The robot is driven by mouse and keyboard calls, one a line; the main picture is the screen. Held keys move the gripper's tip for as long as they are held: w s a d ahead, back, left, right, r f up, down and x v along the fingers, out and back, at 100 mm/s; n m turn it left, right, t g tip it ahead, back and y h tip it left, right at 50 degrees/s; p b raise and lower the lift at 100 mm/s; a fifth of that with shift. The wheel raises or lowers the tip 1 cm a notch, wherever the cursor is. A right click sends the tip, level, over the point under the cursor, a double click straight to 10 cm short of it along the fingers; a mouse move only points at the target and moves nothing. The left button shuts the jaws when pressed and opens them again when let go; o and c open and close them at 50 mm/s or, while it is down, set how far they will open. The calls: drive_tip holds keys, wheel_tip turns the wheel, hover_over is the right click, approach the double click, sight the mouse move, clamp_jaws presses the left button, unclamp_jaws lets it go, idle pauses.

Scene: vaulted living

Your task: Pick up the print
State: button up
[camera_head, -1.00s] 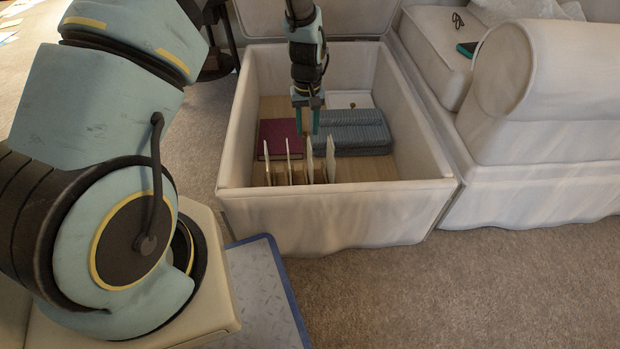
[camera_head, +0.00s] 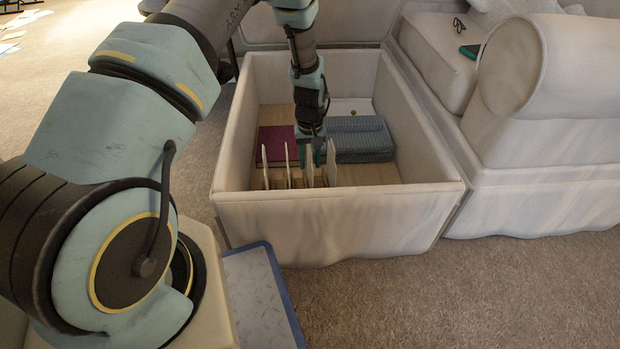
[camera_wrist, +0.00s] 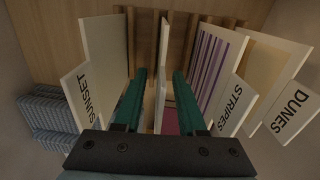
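Several thin upright prints stand in a slotted wooden rack inside the open storage ottoman. In the wrist view, one labelled SUNSET (camera_wrist: 92,90) is at left, STRIPES (camera_wrist: 222,85) with purple stripes is right of the middle, and DUNES (camera_wrist: 285,90) is far right. Another thin panel (camera_wrist: 161,100), nearly edge-on with no readable label, stands between the fingers of my gripper (camera_wrist: 159,75). The fingers are apart, with a gap visible on each side of it. In the head view, my gripper (camera_head: 319,155) is down among the right-hand prints; its arm partly hides the rack.
The ottoman's front wall (camera_head: 340,222) and sides surround the rack. A folded grey-blue blanket (camera_head: 360,138) and a dark red flat item (camera_head: 275,143) lie inside. A sofa (camera_head: 545,120) stands at right. A blue-edged mat (camera_head: 262,300) lies on the carpet.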

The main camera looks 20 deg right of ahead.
drive_tip(key=shift+f, duration=0.35)
drive_tip(key=shift+r, duration=0.1)
clamp_jaws()
idle(1.1)
